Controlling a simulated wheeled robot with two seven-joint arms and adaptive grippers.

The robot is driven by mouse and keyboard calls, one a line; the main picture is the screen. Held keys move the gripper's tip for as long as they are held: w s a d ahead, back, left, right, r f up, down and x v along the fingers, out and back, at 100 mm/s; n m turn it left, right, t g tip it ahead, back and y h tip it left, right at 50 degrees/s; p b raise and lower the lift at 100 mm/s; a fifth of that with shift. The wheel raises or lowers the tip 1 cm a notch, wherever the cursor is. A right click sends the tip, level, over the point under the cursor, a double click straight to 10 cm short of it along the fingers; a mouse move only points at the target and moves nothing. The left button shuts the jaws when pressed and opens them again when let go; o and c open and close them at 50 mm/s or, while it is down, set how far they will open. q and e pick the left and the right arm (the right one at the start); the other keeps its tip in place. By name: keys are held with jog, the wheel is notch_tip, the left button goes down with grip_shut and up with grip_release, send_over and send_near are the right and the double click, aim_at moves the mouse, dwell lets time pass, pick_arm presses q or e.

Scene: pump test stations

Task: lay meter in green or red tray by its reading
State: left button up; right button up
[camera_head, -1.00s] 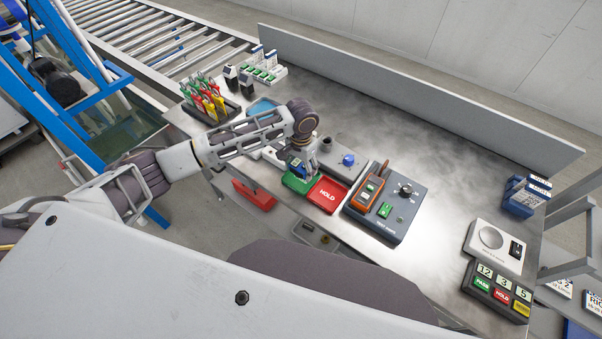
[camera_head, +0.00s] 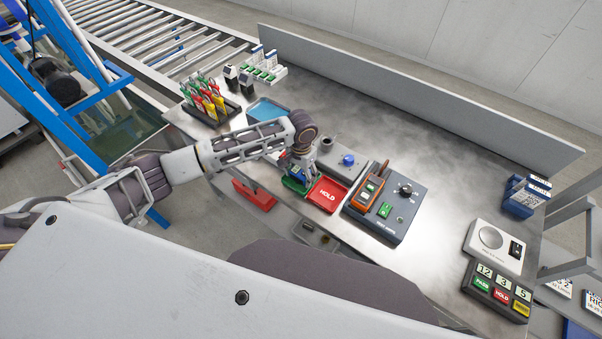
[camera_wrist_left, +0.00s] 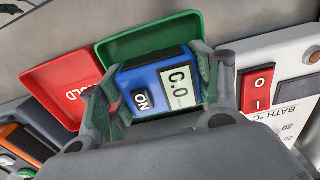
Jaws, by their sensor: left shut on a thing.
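A blue meter (camera_wrist_left: 148,72) with a pale display and a dark button marked ON is held between the fingers of my left gripper (camera_wrist_left: 158,68). The display shows "C.0" as it appears there, partly cut by the finger. In the head view my left gripper (camera_head: 297,166) is shut on the meter, over the green tray (camera_head: 294,187). The green tray also shows behind the meter in the left wrist view (camera_wrist_left: 150,38). The red HOLD tray (camera_head: 326,195) lies to its right, and is empty. I cannot tell whether the meter touches the green tray. My right gripper is not in view.
A dark test unit (camera_head: 405,190) with an orange meter (camera_head: 371,188) stands right of the trays. A grey box with a blue knob (camera_head: 347,160) is behind them. A blue tray (camera_head: 266,107) and a rack of coloured items (camera_head: 228,112) stand at the left.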

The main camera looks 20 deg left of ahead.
aim_at(301, 171)
pick_arm(q)
jog(key=o, duration=1.4)
jog(key=shift+f, duration=0.1)
notch_tip(301, 171, up, 12)
jog(key=shift+r, duration=0.15)
dwell(0.3)
dwell(0.4)
